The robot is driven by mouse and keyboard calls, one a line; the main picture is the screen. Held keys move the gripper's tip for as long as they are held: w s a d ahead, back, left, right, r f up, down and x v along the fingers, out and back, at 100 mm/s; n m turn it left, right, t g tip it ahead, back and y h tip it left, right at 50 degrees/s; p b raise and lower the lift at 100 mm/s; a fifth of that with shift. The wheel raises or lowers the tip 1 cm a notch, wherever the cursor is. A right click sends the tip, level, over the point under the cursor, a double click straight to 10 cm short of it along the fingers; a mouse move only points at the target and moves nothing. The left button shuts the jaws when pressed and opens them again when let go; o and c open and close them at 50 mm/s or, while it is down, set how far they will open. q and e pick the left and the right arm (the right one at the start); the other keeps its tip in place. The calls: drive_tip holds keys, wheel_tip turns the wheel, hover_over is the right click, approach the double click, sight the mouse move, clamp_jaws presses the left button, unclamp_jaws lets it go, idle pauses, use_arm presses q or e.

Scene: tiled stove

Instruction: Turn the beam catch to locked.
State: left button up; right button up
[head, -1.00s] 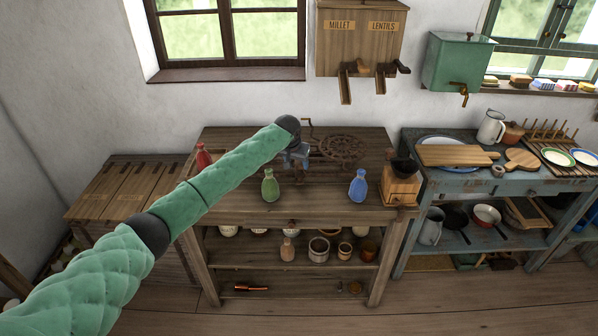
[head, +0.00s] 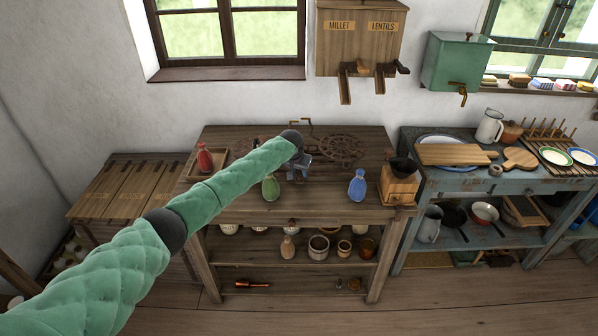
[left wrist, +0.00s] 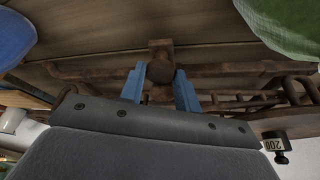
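A rusty iron balance stands on the worktop, partly hidden behind my left arm in the head view. Its ornate round part (head: 341,148) shows to the right of my gripper. In the left wrist view a rusty beam (left wrist: 225,69) runs across, with a blocky knob (left wrist: 160,67) at its middle, which may be the beam catch. My left gripper (left wrist: 160,88) has its two blue fingers apart, one on each side of the knob, with narrow gaps showing. In the head view my left gripper (head: 299,170) is over the worktop. Whether the catch is locked cannot be told.
A green bottle (head: 270,188) stands close by my left gripper, and a blue bottle (head: 357,187) stands to the right. A red bottle (head: 205,158) is at the left. A wooden grinder (head: 399,183) stands at the right end. A small weight marked 200 (left wrist: 274,145) shows in the wrist view.

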use_arm(q)
drive_tip(key=c, duration=0.4)
drive_tip(key=shift+c, duration=0.2)
